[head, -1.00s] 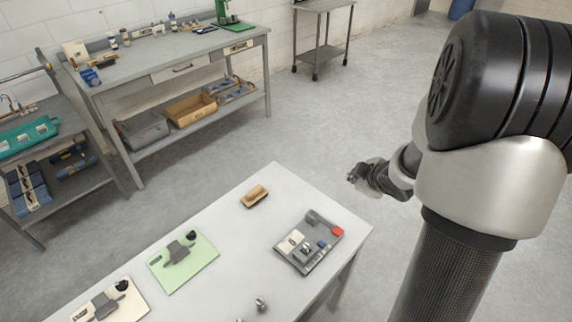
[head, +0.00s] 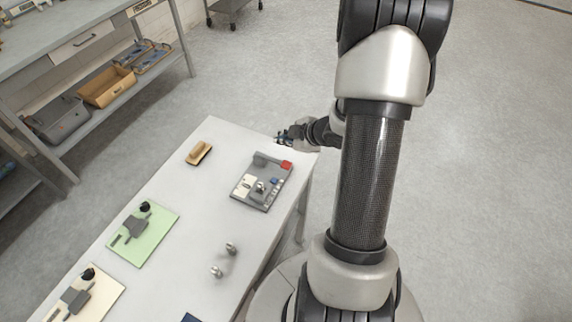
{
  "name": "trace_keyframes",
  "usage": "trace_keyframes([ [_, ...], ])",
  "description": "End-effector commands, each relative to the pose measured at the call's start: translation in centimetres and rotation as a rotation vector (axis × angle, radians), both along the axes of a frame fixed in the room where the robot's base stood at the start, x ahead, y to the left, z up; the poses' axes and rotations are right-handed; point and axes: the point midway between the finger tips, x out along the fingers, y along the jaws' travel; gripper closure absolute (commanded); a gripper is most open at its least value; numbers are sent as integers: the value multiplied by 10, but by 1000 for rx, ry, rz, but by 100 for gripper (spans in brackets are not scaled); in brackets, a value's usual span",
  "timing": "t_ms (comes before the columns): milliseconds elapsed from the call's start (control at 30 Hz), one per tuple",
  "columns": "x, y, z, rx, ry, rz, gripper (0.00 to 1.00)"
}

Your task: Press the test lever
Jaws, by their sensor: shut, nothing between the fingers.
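A grey test unit (head: 262,183) lies near the right end of the white table. It carries a red block (head: 286,165), a small blue part, a pale label plate and a raised metal piece near its middle. A dark grey bar (head: 266,160) runs along its far edge; I cannot tell for sure which part is the test lever. My gripper (head: 284,137) is shut and empty. It appears at the table's far right corner, just beyond the unit and apart from it. Its fingers are small in this view.
A brown brush-like block (head: 199,153) lies left of the unit. A green mat (head: 158,232) and a cream mat (head: 103,294) hold grey fixtures with black knobs. Two metal knobs (head: 231,248) stand near the front edge. A workbench (head: 120,28) with bins stands behind. The table's middle is clear.

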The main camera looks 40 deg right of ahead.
Motion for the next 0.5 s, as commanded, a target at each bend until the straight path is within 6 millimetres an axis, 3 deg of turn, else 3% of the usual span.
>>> trace_keyframes([
  [500,0,0,-71,1,1,-1,100],
])
